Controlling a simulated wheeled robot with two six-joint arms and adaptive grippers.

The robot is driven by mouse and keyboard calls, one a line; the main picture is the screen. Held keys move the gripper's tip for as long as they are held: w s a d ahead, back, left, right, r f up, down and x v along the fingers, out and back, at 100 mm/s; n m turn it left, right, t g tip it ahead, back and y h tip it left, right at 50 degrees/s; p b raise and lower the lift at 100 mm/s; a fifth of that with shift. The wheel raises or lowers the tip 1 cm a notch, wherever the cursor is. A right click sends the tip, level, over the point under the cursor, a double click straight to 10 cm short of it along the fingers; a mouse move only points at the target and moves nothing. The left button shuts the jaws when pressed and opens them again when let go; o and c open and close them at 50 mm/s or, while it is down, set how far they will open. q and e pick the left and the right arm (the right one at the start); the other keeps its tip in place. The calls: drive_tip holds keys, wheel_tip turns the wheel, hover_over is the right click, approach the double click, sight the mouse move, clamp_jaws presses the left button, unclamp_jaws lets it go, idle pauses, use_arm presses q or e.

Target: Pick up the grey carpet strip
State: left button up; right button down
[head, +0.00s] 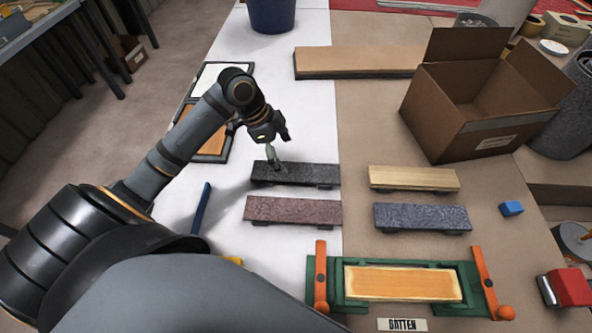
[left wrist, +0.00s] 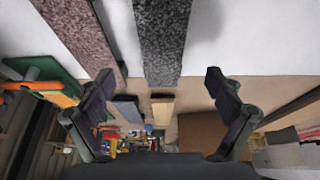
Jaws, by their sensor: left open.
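The dark grey carpet strip (head: 312,174) lies flat on the white part of the table in the head view, slightly raised off the surface. In the left wrist view the same speckled strip (left wrist: 162,35) runs down from the top edge. My left gripper (head: 278,145) is over the left part of this strip, open and empty. Its two fingers stand wide apart in the left wrist view (left wrist: 160,105); I cannot tell whether a fingertip touches the strip. My right gripper is not in view.
A reddish strip (head: 293,211) lies just in front. A wooden strip (head: 414,178) and a blue-grey strip (head: 421,216) lie to the right. A green jig (head: 335,283) with orange levers is nearer, an open cardboard box (head: 470,120) at right, a blue bucket (head: 271,14) behind.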

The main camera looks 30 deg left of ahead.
sight(296, 171)
use_arm(q)
drive_tip(key=shift+w+d+f, duration=0.2)
drive_tip(key=shift+d+f, duration=0.05)
drive_tip(key=shift+f, duration=0.6)
drive_tip(key=x, duration=0.5)
drive_tip(key=shift+a+f, duration=0.15)
drive_tip(key=shift+a, duration=0.1)
drive_tip(key=c, duration=1.3)
drive_tip(key=shift+o, duration=0.2)
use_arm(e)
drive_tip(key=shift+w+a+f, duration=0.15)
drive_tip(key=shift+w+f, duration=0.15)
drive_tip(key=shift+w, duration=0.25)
